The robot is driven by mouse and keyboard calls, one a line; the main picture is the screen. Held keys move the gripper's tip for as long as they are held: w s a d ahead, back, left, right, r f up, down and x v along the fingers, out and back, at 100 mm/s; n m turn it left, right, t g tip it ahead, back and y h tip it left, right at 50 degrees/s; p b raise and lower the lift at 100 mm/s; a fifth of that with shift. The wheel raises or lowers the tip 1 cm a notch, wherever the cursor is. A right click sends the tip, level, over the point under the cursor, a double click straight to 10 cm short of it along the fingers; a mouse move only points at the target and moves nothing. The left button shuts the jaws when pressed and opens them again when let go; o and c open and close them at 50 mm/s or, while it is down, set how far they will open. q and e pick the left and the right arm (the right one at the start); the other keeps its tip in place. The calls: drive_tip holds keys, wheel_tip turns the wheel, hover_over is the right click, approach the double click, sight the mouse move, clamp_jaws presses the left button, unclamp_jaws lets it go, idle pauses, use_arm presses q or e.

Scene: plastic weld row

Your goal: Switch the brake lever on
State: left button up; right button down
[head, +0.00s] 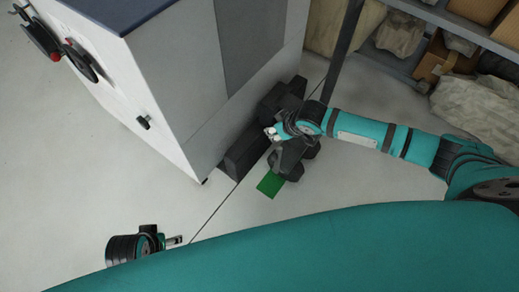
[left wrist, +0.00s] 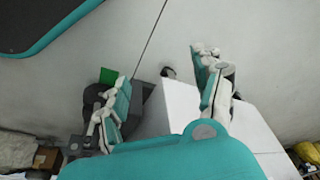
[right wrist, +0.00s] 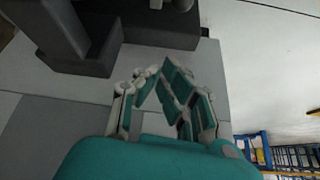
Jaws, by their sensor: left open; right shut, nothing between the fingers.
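A black lever-like handle (head: 143,122) sticks out of the white front face of the machine cabinet (head: 172,95) in the head view; I cannot tell for sure that it is the brake lever, or how it is set. My right gripper (head: 271,132) is beside the cabinet's grey side, away from that handle. In the right wrist view its fingertips (right wrist: 160,70) are together and empty. My left gripper (head: 178,240) is low in the head view, in front of the cabinet and apart from it. In the left wrist view its fingers (left wrist: 160,72) are wide apart with nothing between them.
Black handwheels with red parts (head: 77,58) are on the cabinet's front, further left. A dark step-like block (head: 243,155) lies along its side, near a green floor patch (head: 270,184). Shelves with boxes (head: 440,62) stand at upper right. Floor left of the cabinet is clear.

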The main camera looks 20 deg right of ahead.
use_arm(q)
drive_tip(key=shift+r, duration=0.15)
use_arm(e)
drive_tip(key=shift+s, duration=0.1)
use_arm(q)
drive_tip(key=shift+t, duration=0.5)
drive_tip(key=shift+s+r+b, duration=0.15)
drive_tip(key=shift+r+b, duration=1.9)
drive_tip(key=shift+r, duration=0.6)
use_arm(e)
wheel_tip(320, 180, down, 9)
drive_tip(key=a, duration=0.1)
drive_tip(key=shift+w+f, duration=0.15)
drive_tip(key=shift+w, duration=0.3)
